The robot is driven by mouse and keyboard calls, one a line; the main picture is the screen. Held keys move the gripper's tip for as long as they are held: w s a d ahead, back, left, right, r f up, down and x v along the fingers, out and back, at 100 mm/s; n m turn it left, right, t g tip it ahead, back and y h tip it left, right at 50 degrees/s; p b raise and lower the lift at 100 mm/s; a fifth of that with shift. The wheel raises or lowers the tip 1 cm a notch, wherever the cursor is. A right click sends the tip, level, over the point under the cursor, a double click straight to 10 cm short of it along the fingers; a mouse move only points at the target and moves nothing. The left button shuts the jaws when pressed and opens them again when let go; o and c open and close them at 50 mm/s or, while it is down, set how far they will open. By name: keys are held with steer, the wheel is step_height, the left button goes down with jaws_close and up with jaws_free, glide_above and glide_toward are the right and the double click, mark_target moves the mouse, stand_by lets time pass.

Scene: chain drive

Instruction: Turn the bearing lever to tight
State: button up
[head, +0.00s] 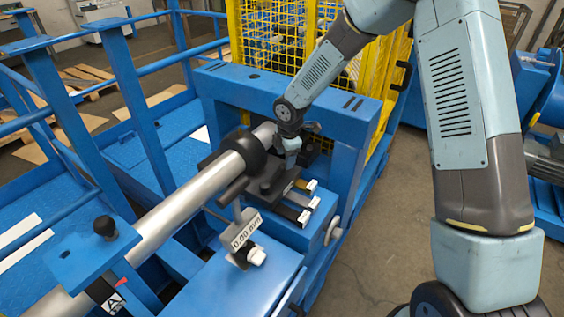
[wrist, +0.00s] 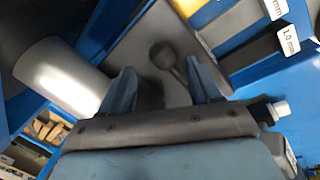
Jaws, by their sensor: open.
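My gripper (head: 290,162) reaches down over the dark bearing block at the end of the silver shaft (head: 188,200). In the wrist view its two blue-grey fingers (wrist: 160,68) are apart. A dark lever with a round knob (wrist: 163,52) shows between and just beyond the fingertips, its stem running toward the right finger. I cannot tell whether a finger touches it. The fingers do not grip it. In the head view the lever is hidden by my gripper. No tight or loose mark is readable. The black round bearing (head: 250,156) surrounds the shaft.
Labelled shims (head: 298,203) lie right of the block; one in the wrist view reads 1.0 mm (wrist: 283,42). A gauge tag (head: 245,233) reads 0.00 mm. A blue frame (head: 330,103) stands close behind, with a yellow mesh guard (head: 265,40) beyond. Open floor lies right.

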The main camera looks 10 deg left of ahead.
step_height(320, 180, up, 9)
steer(key=s+d, duration=0.1)
steer(key=shift+s, duration=0.2)
steer(key=shift+r, duration=0.1)
